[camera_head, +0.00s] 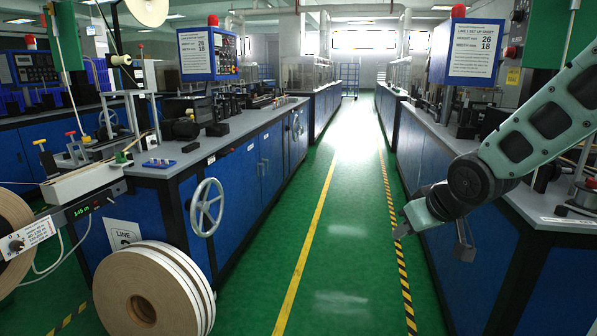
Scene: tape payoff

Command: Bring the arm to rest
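My arm (545,128) comes in from the right edge, bent at a dark wrist joint. My gripper (428,225) hangs at its end over the green aisle, left of the right-hand bench (440,180). It is small and seen at an angle, so I cannot make out whether its fingers are apart or closed. I see nothing held in it, and it appears clear of the bench.
A large tape roll (140,305) stands at the lower left, before the left blue bench (235,185) with its handwheel (207,208). The green aisle (335,240) between the benches is clear.

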